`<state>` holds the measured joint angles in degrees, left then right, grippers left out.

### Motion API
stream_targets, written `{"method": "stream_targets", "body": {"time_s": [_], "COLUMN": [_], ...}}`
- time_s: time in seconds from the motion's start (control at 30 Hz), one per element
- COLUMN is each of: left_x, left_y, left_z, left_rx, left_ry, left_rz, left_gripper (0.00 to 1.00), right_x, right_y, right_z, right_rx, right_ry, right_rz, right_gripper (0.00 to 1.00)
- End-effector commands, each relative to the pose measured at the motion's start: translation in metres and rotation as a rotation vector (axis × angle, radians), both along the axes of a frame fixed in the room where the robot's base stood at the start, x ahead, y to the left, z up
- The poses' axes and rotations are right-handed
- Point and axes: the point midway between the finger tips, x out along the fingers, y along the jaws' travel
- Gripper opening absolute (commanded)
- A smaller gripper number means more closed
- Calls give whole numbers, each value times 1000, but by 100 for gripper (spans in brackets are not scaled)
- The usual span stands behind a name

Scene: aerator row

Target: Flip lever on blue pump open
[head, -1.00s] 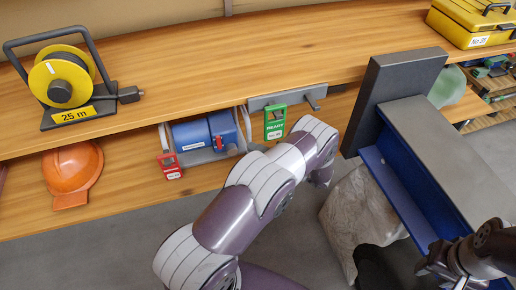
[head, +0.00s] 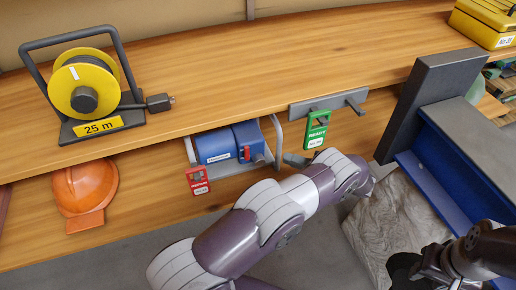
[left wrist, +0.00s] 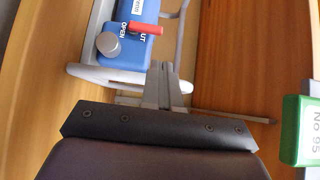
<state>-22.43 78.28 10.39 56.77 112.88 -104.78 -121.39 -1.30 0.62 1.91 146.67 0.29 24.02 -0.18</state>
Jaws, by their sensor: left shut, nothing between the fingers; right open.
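The blue pump (head: 214,145) sits in a grey frame on the shelf below the wooden top. Its red lever (head: 245,153) is on the pump's right end. In the left wrist view, the red lever (left wrist: 146,28) points right and partly covers the SHUT label; the OPEN label is beside a silver knob (left wrist: 108,44). My left gripper (head: 293,160) is just right of the pump, apart from the lever. Its shut, empty fingers (left wrist: 160,78) show below the lever in the wrist view. My right gripper (head: 436,270) is open and empty at the lower right.
A red tag (head: 198,181) hangs left of the pump and a green READY tag (head: 317,130) hangs right of it, near my left gripper. A cable reel (head: 88,90) stands above. An orange helmet (head: 85,188) hangs left. A blue-grey beam (head: 450,150) stands right.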

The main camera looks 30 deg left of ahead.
Motion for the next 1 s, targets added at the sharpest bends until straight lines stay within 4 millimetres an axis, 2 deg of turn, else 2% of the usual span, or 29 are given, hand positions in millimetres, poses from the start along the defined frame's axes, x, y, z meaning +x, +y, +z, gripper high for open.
{"method": "stream_targets", "body": {"time_s": [0.17, 0.4, 0.6, 0.73, 1.0], "left_x": [-1, -5, -7, -8, -8], "left_y": [12, 58, 89, 98, 100], "left_z": [0, -1, -2, -1, 0], "left_rx": [1, 0, 0, 0, 0], "left_ry": [0, 0, 0, -1, -1], "left_rz": [1, 2, 1, 0, -1], "left_gripper": [0, 0, 0, 0, 0], "right_x": [0, 0, 0, 0, 0], "right_y": [0, 0, 0, 0, 0], "right_z": [-1, -7, -12, -13, -13], "right_rx": [0, 0, 0, 0, 0], "right_ry": [0, 0, 0, 0, 0], "right_rz": [0, 0, 0, 0, 0], "right_gripper": [43, 43, 43, 43, 43]}}
